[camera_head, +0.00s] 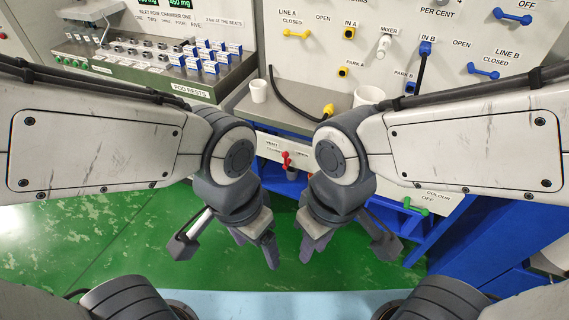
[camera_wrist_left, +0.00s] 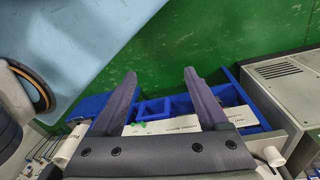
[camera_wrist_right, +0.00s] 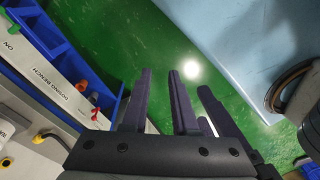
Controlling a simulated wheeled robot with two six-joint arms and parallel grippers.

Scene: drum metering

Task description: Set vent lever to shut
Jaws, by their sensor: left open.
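The vent lever (camera_head: 286,158) is a small red handle on the white front panel of the bench, between my two forearms in the head view. A VENT label is to its left and another small label is to its right; its exact setting is too small to tell. A red part beside the panel shows in the right wrist view (camera_wrist_right: 82,86). My left gripper (camera_head: 256,250) is open and empty, hanging below and in front of the panel. My right gripper (camera_head: 314,247) is partly open and empty, close beside it. Neither touches the lever.
A green lever (camera_head: 415,207) is on the panel at right. A white cup (camera_head: 258,91) and a black hose with a yellow end (camera_head: 328,110) are on the bench top. Blue trays and frames lie below the panel. The green floor (camera_head: 120,240) is clear.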

